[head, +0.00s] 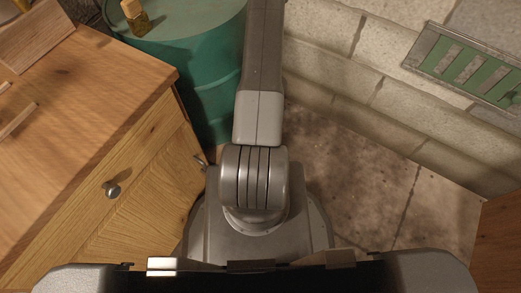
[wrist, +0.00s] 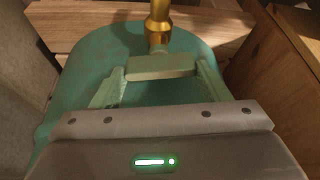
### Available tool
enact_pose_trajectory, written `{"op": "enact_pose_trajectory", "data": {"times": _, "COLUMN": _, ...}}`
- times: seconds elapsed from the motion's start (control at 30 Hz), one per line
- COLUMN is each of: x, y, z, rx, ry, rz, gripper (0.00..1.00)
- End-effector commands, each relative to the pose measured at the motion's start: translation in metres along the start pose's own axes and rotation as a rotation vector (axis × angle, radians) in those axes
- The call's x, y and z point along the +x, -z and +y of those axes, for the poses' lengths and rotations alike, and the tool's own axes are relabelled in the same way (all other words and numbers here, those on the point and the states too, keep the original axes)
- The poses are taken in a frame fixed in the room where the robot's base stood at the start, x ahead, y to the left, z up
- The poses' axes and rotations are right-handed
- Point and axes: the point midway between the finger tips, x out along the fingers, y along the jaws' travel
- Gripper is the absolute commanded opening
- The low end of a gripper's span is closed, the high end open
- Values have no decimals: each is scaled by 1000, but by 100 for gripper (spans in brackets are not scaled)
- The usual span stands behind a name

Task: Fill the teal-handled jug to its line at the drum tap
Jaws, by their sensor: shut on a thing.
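The teal drum (head: 180,20) stands at the top of the head view, partly behind my arm. In the wrist view a broad teal surface (wrist: 90,60), which looks like the drum, fills the background. My gripper (wrist: 160,75) is shut on a pale green bar (wrist: 160,67) held crosswise between its fingers. I cannot tell whether this bar is the jug's handle or part of the tap. A brass fitting (wrist: 158,27), perhaps the tap, stands just beyond the bar and seems to meet it. No jug body or fill line is visible. My gripper is out of the head view.
A wooden cabinet (head: 135,215) with a metal knob stands left of my arm. A small amber bottle or fitting (head: 139,22) is on the drum's top. A block wall (head: 340,60) with a green vent (head: 465,68) is at right. Stained floor (head: 360,180) is clear beside my arm.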

Motion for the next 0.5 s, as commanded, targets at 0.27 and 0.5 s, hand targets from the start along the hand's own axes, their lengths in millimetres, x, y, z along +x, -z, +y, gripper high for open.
{"op": "enact_pose_trajectory", "data": {"times": 0.27, "x": 0, "y": 0, "z": -2, "rx": 56, "ry": -22, "rz": 0, "gripper": 46}}
{"op": "enact_pose_trajectory", "data": {"times": 0.5, "x": 2, "y": 0, "z": -2, "rx": 75, "ry": -29, "rz": 0, "gripper": 46}}
